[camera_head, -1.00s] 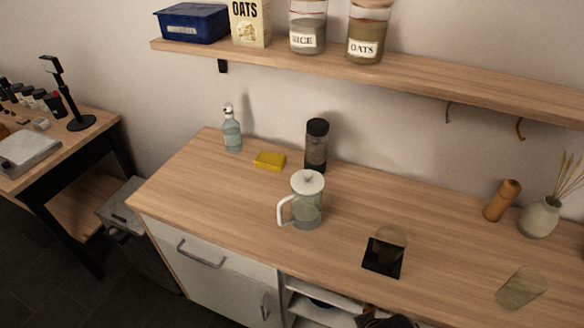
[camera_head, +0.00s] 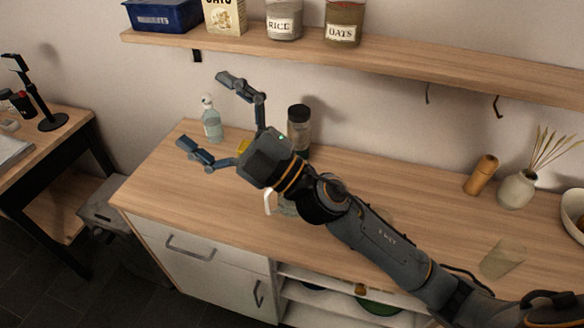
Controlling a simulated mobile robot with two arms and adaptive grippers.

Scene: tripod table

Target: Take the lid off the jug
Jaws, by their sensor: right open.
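The jug (camera_head: 288,208) stands on the wooden counter, mostly hidden behind my right arm. Only part of its glass body and its white handle (camera_head: 268,201) show. Its white lid is hidden behind my right gripper and wrist. My right gripper (camera_head: 202,110) is open and empty, its two fingers spread wide and pointing left, in front of the soap bottle in the picture. My left gripper is not in view.
A soap bottle (camera_head: 211,121), a yellow sponge (camera_head: 244,147) and a dark-capped container (camera_head: 299,130) stand at the back. A glass (camera_head: 502,258), a wooden mill (camera_head: 481,175) and a vase (camera_head: 516,189) are at the right. A shelf (camera_head: 400,61) runs above the counter.

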